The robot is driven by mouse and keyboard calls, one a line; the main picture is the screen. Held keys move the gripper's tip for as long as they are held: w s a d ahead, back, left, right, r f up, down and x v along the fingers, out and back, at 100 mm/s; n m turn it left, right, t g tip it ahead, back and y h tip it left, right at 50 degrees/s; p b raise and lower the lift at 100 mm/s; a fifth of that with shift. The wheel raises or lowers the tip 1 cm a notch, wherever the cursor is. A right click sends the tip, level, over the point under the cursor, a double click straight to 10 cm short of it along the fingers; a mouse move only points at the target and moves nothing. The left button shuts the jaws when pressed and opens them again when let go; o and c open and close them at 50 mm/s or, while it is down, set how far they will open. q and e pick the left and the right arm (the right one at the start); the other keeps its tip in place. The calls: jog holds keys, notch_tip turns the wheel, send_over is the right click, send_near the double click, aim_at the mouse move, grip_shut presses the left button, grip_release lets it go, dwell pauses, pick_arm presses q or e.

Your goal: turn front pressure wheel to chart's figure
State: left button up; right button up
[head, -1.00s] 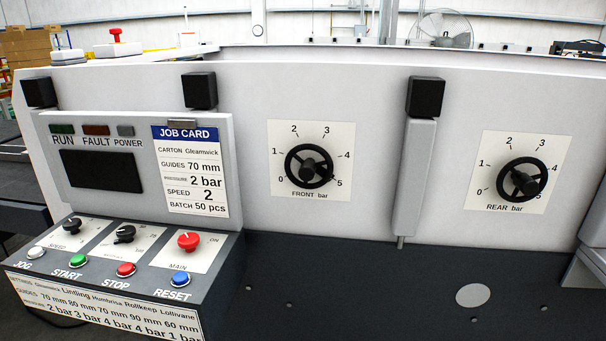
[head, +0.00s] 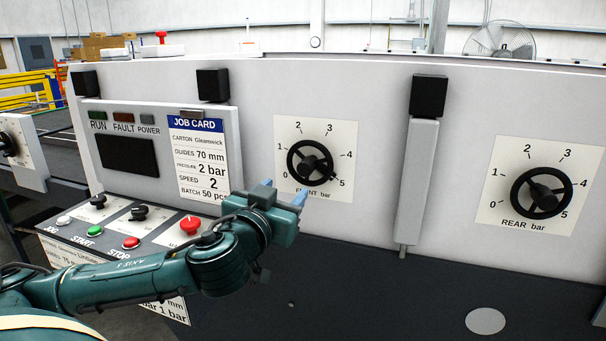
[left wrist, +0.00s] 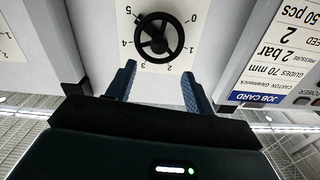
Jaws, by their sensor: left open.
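The front pressure wheel (head: 310,163) is a black three-spoke handwheel on a white dial plate marked 0 to 5. A small dark mark at its rim lies near the 5. The wheel also shows in the left wrist view (left wrist: 158,38), upside down. My left gripper (head: 284,191) is open and empty, just below and left of the wheel. In the left wrist view its blue fingers (left wrist: 158,72) point toward the wheel, apart from it. The chart (head: 66,254) on the console's front is partly hidden by my left arm. The right gripper is not in view.
The job card (head: 202,160) reads Gleamwick, 2 bar pressure. The rear wheel (head: 541,193) sits farther right, past a grey upright bar (head: 416,185). A console with a red main knob (head: 190,225) and several buttons lies below the card. The panel between wheel and bar is clear.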

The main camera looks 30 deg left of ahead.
aim_at(304, 170)
pick_arm(q)
jog(key=p+x, duration=0.3)
jog(key=x, duration=0.7)
jog(key=shift+w, duration=0.55)
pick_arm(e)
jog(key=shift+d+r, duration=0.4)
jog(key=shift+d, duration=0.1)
